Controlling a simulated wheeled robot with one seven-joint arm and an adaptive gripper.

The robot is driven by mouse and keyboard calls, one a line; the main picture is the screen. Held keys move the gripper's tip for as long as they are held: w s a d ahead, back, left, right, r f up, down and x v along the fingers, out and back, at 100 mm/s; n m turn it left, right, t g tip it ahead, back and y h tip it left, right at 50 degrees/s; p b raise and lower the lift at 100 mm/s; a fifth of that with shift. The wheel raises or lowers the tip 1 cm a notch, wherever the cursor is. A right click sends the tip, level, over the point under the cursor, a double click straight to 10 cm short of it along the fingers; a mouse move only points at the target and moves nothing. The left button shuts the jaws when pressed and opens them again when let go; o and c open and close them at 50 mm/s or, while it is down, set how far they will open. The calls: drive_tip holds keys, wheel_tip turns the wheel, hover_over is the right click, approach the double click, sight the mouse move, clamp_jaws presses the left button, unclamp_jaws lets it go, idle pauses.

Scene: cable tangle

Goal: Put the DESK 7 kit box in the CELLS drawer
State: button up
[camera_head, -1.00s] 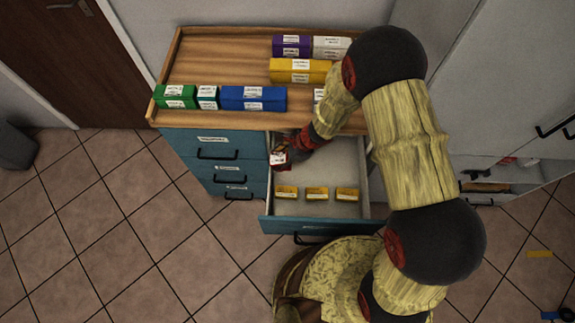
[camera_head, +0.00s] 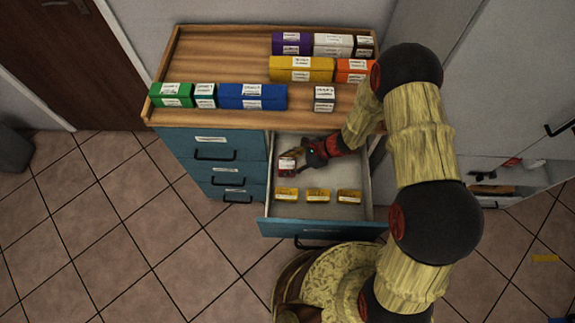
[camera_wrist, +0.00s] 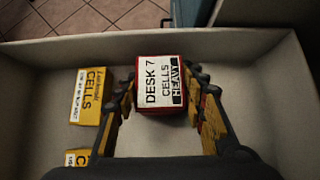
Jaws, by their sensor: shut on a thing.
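The DESK 7 kit box (camera_wrist: 160,84) is a small red box with a white label reading DESK 7, CELLS, HEAVY. My gripper (camera_head: 301,158) is shut on it, with a finger on each side in the wrist view (camera_wrist: 160,92). The box (camera_head: 287,165) is at the left rear inside the open drawer (camera_head: 352,224). I cannot tell whether it touches the drawer floor. Yellow boxes marked CELLS (camera_wrist: 90,96) lie in the same drawer. The drawer front's own label is not readable.
Three small yellow boxes (camera_head: 318,195) stand in a row near the drawer front. Several coloured boxes, including a blue one (camera_head: 252,96), stand on the wooden cabinet top (camera_head: 215,62). Closed drawers (camera_head: 213,146) are at left. Free drawer floor lies right of my gripper.

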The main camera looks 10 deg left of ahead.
drive_tip(key=shift+f, duration=0.1)
drive_tip(key=o, duration=1.5)
drive_tip(key=shift+r, duration=0.25)
drive_tip(key=d+p, duration=0.1)
drive_tip(key=d, duration=0.3)
drive_tip(key=d+p, duration=0.1)
drive_tip(key=d, duration=0.3)
drive_tip(key=d+p, duration=0.1)
drive_tip(key=d, duration=0.4)
drive_tip(key=shift+w+r, duration=0.3)
drive_tip(key=shift+w, duration=0.05)
drive_tip(key=shift+a, duration=0.1)
